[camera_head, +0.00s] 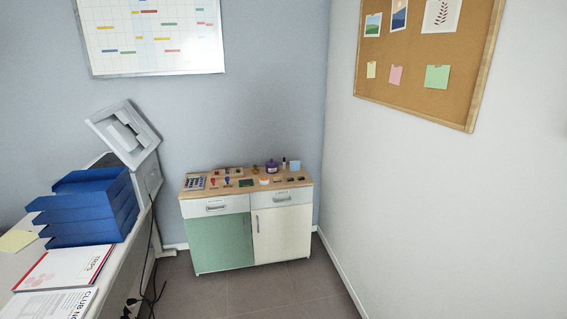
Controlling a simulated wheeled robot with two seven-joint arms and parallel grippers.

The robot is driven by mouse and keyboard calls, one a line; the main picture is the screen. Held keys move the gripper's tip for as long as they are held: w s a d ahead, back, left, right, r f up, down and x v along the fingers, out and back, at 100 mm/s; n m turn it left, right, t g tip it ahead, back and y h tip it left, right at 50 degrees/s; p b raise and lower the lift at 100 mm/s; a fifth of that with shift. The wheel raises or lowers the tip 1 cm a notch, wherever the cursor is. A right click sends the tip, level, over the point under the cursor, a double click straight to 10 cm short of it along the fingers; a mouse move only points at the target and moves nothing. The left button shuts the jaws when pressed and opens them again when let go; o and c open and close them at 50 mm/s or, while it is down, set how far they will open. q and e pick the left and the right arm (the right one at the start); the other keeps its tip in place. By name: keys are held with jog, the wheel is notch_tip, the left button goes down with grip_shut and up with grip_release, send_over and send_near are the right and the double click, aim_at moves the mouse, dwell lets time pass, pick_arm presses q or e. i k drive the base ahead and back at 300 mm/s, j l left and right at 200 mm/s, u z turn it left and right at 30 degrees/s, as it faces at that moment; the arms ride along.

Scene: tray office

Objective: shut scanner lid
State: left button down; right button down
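The scanner (150,178) stands at the far end of the desk on the left, partly hidden behind the blue trays. Its lid (122,134) is raised and tilted up, with its pale inner side and frame showing. Neither of my grippers is in the head view, so I cannot see how they stand relative to the lid.
Blue stacked trays (92,207) stand on the desk (116,278) in front of the scanner, near papers (62,268). Black cables (152,270) hang off the desk edge. A low cabinet (250,232) with small items stands at the back. The floor (290,295) ahead is clear.

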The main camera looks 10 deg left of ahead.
aim_at(122, 139)
jog(key=i+j+u, duration=0.15)
jog(key=i+u, duration=0.7)
jog(key=i+l+u, duration=0.1)
jog(key=i+u, duration=0.35)
jog(key=i+l+u, duration=0.25)
jog(key=u, duration=0.2)
jog(key=i+l+u, duration=0.6)
jog(key=l+u, duration=0.25)
